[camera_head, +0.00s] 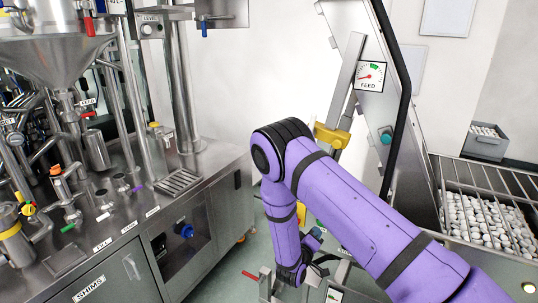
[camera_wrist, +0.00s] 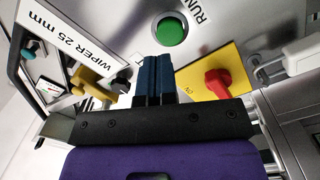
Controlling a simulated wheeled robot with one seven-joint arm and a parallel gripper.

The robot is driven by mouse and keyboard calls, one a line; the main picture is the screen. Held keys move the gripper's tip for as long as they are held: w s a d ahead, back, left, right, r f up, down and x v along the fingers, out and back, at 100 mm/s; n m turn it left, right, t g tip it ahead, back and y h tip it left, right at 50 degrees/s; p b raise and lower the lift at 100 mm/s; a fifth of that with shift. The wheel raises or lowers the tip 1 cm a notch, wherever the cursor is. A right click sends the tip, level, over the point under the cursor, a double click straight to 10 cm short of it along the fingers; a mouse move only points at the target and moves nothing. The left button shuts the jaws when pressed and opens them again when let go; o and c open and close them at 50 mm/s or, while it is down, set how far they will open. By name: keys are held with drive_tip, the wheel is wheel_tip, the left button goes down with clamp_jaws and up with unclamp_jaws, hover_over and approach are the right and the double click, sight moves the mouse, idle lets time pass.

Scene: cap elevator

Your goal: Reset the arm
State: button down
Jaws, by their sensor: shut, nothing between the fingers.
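My purple arm fills the middle and lower right of the head view, bent at the elbow with the forearm hanging down. My gripper shows in the wrist view (camera_wrist: 154,76), its two dark blue fingers close together with nothing between them. In the wrist view the fingertips are just below a green round button (camera_wrist: 173,32) beside the letters "RUN". A gap or contact between fingertips and panel cannot be told. In the head view the gripper end is low and mostly hidden behind my arm and metal parts.
A red rotary switch on a yellow plate (camera_wrist: 211,82) is right of the fingers. A "WIPER 25 mm" label (camera_wrist: 68,28) and yellow knob (camera_wrist: 92,78) are left. The head view shows a steel machine (camera_head: 195,160), a FEED gauge (camera_head: 370,76), an inclined elevator and a caged cap hopper (camera_head: 488,217).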

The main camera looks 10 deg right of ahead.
drive_tip(key=s+d+r+m+g+h, duration=0.1)
drive_tip(key=d+r+m+g+h, duration=0.15)
drive_tip(key=r, duration=0.45)
drive_tip(key=s+d+r+m+g+h, duration=0.15)
drive_tip(key=d+r+g, duration=0.25)
drive_tip(key=r, duration=0.4)
drive_tip(key=s+d+r+m+g+y, duration=0.2)
drive_tip(key=s+d+r+g, duration=0.15)
drive_tip(key=s+r, duration=0.45)
drive_tip(key=s+d+r+m+g+y, duration=0.25)
drive_tip(key=s+r+g, duration=0.2)
drive_tip(key=r, duration=0.55)
drive_tip(key=s+a+r+n+t+y, duration=0.2)
drive_tip(key=s+r+y, duration=0.3)
drive_tip(key=s, duration=0.6)
drive_tip(key=s+a+r+n+t+y, duration=0.2)
drive_tip(key=s+r+y, duration=0.3)
drive_tip(key=s, duration=0.5)
drive_tip(key=shift+s+a+r+t, duration=0.4)
drive_tip(key=shift+a+r+t, duration=0.4)
drive_tip(key=shift+r, duration=0.5)
drive_tip(key=shift+d+y, duration=0.15)
drive_tip(key=shift+y, duration=0.1)
